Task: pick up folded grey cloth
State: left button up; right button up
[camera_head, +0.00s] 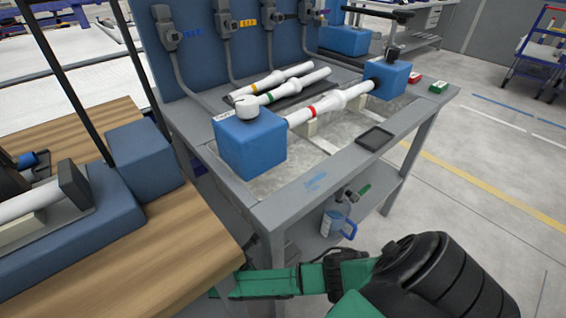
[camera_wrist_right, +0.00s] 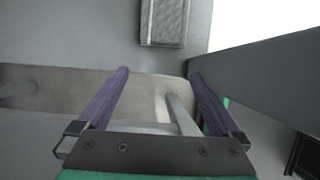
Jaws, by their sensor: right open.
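A grey, woven-looking folded cloth (camera_wrist_right: 165,22) lies on a flat grey surface at the top of the right wrist view, with its upper end cut off by the frame. I cannot clearly tell it in the head view. My right gripper (camera_wrist_right: 158,72) is open, its two purple fingers apart with nothing held between them. The cloth is ahead of the fingertips and apart from them. In the head view my green and black right arm shows low at the right, but I cannot make out its fingers. My left gripper is not in view.
The grey workbench (camera_head: 292,207) carries blue blocks (camera_head: 250,142), white pipes (camera_head: 330,102) and a small dark tray (camera_head: 375,138). A blue-labelled bottle (camera_head: 335,224) is below its top. A wooden table (camera_head: 165,250) stands left.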

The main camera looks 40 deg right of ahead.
send_over(282, 256)
jog(key=a, duration=0.4)
jog(key=shift+d, duration=0.25)
jog(key=shift+s+d+f+b, duration=0.1)
jog(key=shift+d+f+b, duration=0.6)
jog(key=shift+d+f, duration=0.3)
jog(key=b+x, duration=0.1)
jog(key=x, duration=0.2)
jog(key=shift+r, duration=0.1)
jog(key=c, duration=1.1)
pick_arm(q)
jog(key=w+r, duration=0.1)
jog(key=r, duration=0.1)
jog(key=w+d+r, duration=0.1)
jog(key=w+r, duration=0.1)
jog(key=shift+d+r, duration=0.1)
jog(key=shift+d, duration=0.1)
pick_arm(e)
jog(key=shift+r, duration=0.1)
